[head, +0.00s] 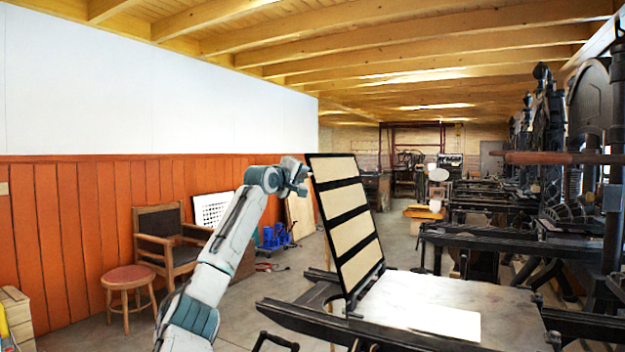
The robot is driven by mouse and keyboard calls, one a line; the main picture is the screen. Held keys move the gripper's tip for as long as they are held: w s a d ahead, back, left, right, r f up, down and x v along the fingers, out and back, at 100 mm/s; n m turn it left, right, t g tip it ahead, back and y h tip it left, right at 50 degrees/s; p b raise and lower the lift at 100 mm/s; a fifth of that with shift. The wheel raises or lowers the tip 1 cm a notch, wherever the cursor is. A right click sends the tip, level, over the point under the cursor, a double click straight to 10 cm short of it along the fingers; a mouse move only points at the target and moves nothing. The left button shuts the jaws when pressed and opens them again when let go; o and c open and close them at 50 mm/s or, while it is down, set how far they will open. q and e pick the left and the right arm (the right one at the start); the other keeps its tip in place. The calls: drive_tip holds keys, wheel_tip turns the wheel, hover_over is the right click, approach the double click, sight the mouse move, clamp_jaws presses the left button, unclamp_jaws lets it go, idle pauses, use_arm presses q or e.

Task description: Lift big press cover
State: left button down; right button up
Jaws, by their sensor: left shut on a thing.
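The big press cover (350,218) is a black frame with pale panels and dark cross bars. It stands raised and steeply tilted at the left end of the press bed (510,310), joined near its lower edge. My left gripper (304,178) is at the cover's upper left edge, shut on that edge. The fingertips are small and partly hidden there. A white sheet (445,322) lies on the flat grey bed. My right gripper is not in view.
The black press frame (600,215) with a wooden bar rises at the right. Dark rails (375,325) run along the bed. A wooden chair (170,240) and a red stool (128,280) stand at the left by the orange wall. Grey floor is open between them and the press.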

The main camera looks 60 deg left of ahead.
use_arm(q)
drive_tip(key=shift+s+a+f, duration=0.25)
drive_tip(key=shift+a, duration=0.2)
drive_tip(key=shift+s+a+f, duration=0.25)
drive_tip(key=shift+a, duration=0.15)
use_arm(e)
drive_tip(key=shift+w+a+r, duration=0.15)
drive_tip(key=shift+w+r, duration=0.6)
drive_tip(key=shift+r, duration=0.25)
use_arm(q)
drive_tip(key=c, duration=1.2)
unclamp_jaws()
drive_tip(key=shift+w, duration=0.1)
drive_tip(key=shift+b, duration=0.3)
